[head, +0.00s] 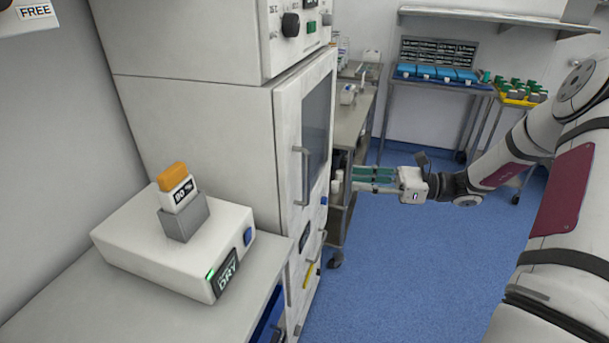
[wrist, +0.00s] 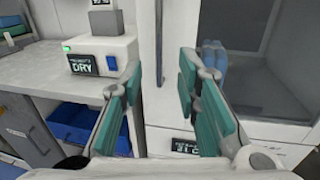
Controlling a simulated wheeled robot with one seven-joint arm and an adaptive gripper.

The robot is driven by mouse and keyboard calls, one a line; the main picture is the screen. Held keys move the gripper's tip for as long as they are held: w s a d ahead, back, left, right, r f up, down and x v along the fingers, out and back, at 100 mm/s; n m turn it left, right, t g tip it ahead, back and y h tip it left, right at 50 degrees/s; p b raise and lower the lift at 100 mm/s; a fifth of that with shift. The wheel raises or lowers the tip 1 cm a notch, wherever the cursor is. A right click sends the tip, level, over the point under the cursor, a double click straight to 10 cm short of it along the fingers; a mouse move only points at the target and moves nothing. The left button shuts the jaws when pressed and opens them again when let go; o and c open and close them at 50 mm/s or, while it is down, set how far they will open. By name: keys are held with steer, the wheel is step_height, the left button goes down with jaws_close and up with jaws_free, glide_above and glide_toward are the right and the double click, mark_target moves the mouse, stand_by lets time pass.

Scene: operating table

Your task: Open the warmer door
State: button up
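The warmer (head: 240,130) is a tall white cabinet left of centre in the head view. Its door (head: 316,112), with a dark glass window, looks closed. A vertical grey bar handle (head: 304,178) stands on the door's near edge. My gripper (head: 356,180) is to the right of the handle, apart from it, with its teal-padded fingers pointing at the cabinet. In the wrist view my gripper (wrist: 160,78) is open and empty. The handle (wrist: 159,40) appears ahead, between the two fingers in the picture. Folded blue items (wrist: 212,62) show behind the glass.
A white unit labelled DRY (head: 175,245), holding an orange-topped block (head: 177,188), sits on the counter (head: 60,300) at left. A grey cart (head: 352,125) stands beyond the cabinet. The blue floor (head: 400,280) in front is clear.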

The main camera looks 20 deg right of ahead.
steer(key=p, duration=0.1)
glide_above(308, 199)
steer(key=shift+w, duration=0.3)
jaws_close()
